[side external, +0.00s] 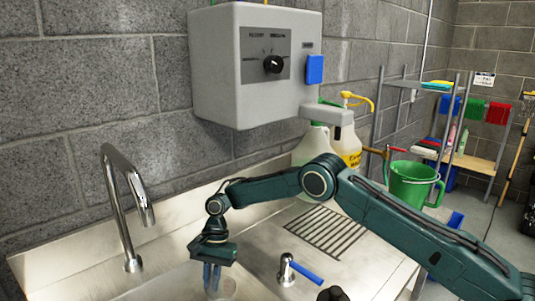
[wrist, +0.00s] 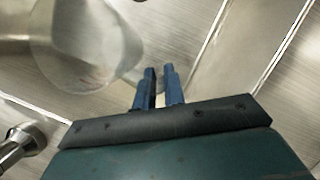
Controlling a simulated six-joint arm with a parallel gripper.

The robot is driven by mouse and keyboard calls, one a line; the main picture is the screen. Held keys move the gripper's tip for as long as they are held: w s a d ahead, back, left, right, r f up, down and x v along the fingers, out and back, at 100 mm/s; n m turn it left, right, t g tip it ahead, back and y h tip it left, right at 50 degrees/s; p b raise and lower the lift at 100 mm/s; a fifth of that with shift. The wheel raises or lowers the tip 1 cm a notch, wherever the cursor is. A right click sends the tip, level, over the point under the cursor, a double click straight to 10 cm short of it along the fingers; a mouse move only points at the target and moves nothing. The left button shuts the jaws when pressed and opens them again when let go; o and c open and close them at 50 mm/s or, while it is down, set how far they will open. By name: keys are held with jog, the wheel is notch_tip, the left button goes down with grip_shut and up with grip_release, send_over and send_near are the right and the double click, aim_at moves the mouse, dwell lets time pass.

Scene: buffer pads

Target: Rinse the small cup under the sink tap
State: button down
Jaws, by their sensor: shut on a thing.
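The small cup (wrist: 88,45) is clear and see-through, left of my fingers in the wrist view. It shows only faintly at the bottom of the side view (side external: 229,288). My gripper (side external: 212,278) has blue fingers pointing down into the sink basin. In the wrist view my gripper (wrist: 159,72) is shut on the cup at its edge, with a narrow gap between the fingertips; the exact grip is unclear. The chrome sink tap (side external: 131,205) stands to the left, its spout end above and left of my gripper. I see no water stream.
A blue-handled metal valve (side external: 286,272) stands on the sink deck right of my gripper. A ribbed drainboard (side external: 325,233) lies behind it. A grey dispenser box (side external: 255,65) hangs on the wall above. Bottles (side external: 347,148) and a green bucket (side external: 413,184) are farther right.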

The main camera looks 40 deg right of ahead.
jog(key=shift+w+d+f+y, duration=0.1)
jog(key=shift+d+f+y, duration=0.05)
jog(key=shift+f+y, duration=0.15)
jog(key=shift+r, duration=0.15)
dwell(1.0)
jog(key=shift+d+r+g, duration=0.1)
jog(key=shift+r+g, duration=0.2)
jog(key=shift+r, duration=0.25)
jog(key=s+d+r+n, duration=0.1)
jog(key=s+d+r, duration=0.3)
jog(key=r, duration=0.3)
jog(key=s+d+r+n, duration=0.2)
jog(key=s+d+r, duration=0.15)
jog(key=r, duration=0.35)
jog(key=s+d+r+m+t, duration=0.2)
jog(key=s+d+m, duration=0.4)
jog(key=d, duration=0.4)
jog(key=s+d+r+m+t, duration=0.2)
jog(key=s+d+r+m, duration=0.3)
jog(key=d, duration=0.4)
jog(key=s+d+r+m+t, duration=0.2)
jog(key=s+d+r+m, duration=0.2)
jog(key=s+d+m, duration=0.4)
jog(key=d, duration=0.2)
jog(key=shift+s+d+h, duration=0.3)
jog(key=shift+h, duration=0.1)
